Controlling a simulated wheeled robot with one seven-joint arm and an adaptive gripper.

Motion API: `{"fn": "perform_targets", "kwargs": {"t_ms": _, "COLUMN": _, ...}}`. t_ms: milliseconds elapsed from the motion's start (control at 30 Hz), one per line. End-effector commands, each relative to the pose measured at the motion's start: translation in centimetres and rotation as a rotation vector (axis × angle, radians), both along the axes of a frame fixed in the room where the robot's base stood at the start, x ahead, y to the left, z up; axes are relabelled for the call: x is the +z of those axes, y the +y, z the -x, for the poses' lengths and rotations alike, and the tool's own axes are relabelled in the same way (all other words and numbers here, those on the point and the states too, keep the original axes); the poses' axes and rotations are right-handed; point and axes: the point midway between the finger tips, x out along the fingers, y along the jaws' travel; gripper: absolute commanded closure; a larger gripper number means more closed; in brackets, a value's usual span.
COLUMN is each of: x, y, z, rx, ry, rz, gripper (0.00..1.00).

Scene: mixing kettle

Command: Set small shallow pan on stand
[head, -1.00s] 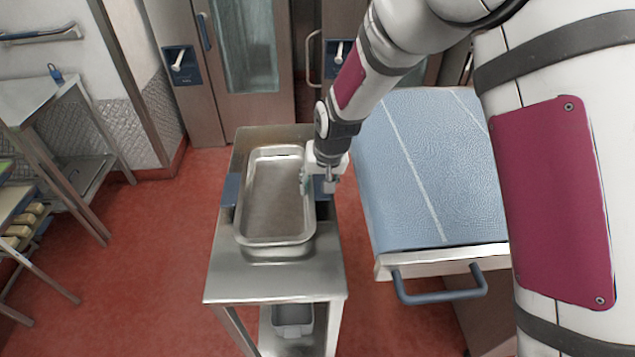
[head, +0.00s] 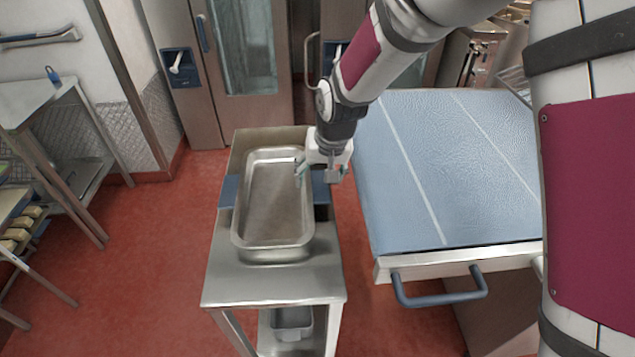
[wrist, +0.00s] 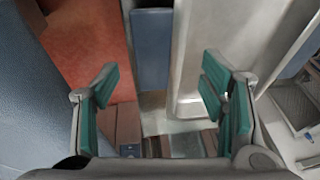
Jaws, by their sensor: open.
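A shallow rectangular metal pan (head: 272,212) sits on top of the metal stand (head: 270,285), between two blue side pads. In the wrist view, the pan (wrist: 215,45) fills the upper right. My gripper (head: 320,172) is at the pan's right long rim, toward its far end. Its teal fingers are open. One finger shows over the pan's inside and the other outside the rim. In the wrist view, my gripper (wrist: 158,80) has a clear gap between its fingers; I cannot tell whether either touches the pan.
A blue-topped unit (head: 440,170) with a handle (head: 440,295) stands close on the right. A grey container (head: 292,322) is on the stand's lower shelf. Metal cabinets (head: 245,60) stand behind. Red floor (head: 140,250) is clear at left.

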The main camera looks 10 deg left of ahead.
Motion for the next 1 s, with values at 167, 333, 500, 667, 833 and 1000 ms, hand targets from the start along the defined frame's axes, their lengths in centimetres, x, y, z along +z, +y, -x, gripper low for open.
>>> {"fn": "perform_targets", "kwargs": {"t_ms": 167, "x": 3.4, "y": -0.7, "z": 0.8, "rx": 0.000, "ry": -0.004, "rz": -0.002, "gripper": 0.35}}
{"fn": "perform_targets", "kwargs": {"t_ms": 333, "x": 5.6, "y": -1.1, "z": 1.4, "rx": 0.000, "ry": -0.002, "rz": -0.001, "gripper": 0.35}}
{"fn": "perform_targets", "kwargs": {"t_ms": 500, "x": 6.6, "y": -1.3, "z": 1.8, "rx": 0.000, "ry": 0.000, "rz": 0.000, "gripper": 0.35}}
{"fn": "perform_targets", "kwargs": {"t_ms": 667, "x": 6.7, "y": -1.4, "z": 1.8, "rx": 0.000, "ry": 0.001, "rz": 0.000, "gripper": 0.35}}
{"fn": "perform_targets", "kwargs": {"t_ms": 833, "x": 7.6, "y": -2.2, "z": 1.9, "rx": -0.007, "ry": -0.007, "rz": 0.001, "gripper": 0.35}}
{"fn": "perform_targets", "kwargs": {"t_ms": 1000, "x": 12.0, "y": -6.8, "z": 3.2, "rx": -0.041, "ry": -0.044, "rz": 0.010, "gripper": 0.35}}
